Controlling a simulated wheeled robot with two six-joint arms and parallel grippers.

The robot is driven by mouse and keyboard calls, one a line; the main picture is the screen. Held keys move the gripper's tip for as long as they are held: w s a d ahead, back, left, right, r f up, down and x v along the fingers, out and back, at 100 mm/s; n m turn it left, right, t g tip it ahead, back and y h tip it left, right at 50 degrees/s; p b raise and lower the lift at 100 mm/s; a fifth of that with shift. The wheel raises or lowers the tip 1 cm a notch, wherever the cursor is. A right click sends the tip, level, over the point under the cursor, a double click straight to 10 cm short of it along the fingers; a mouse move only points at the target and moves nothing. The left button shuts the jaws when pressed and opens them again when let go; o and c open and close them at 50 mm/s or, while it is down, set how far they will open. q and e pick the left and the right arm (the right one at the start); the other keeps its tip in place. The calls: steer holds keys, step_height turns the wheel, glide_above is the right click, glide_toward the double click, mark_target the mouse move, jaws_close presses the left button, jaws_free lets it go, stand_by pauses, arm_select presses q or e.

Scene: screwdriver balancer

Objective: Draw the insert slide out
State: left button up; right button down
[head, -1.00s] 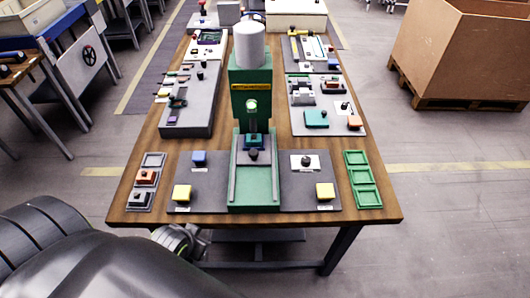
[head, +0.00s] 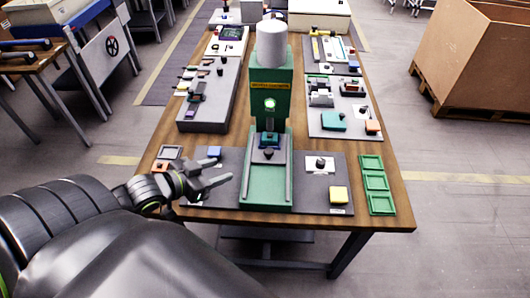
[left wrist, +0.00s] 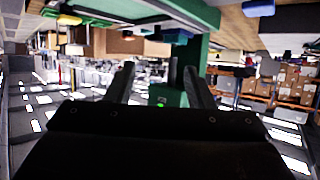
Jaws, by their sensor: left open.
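The green press (head: 271,85) stands in the middle of the table, with a white cylinder on top. Its green base (head: 265,196) reaches toward the front edge between two grey rails. The insert slide (head: 266,154) is a dark plate with a round black knob, at the rear of the rails under the press head. A small blue piece (head: 268,140) sits just behind the knob. My left gripper (head: 230,172) is open and empty, left of the base and apart from the slide. Its two fingers (left wrist: 158,85) also show in the left wrist view. My right gripper is not in view.
A yellow block (head: 339,194) and a black-knobbed piece (head: 320,163) sit right of the base. A blue block (head: 214,152) is behind my left gripper. Green trays (head: 377,183) lie at the right edge. The rails in front of the slide are clear.

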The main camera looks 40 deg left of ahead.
arm_select(q)
steer(key=b, duration=0.3)
glide_toward(266, 153)
steer(key=x, duration=0.9)
steer(key=shift+w, duration=0.1)
jaws_close()
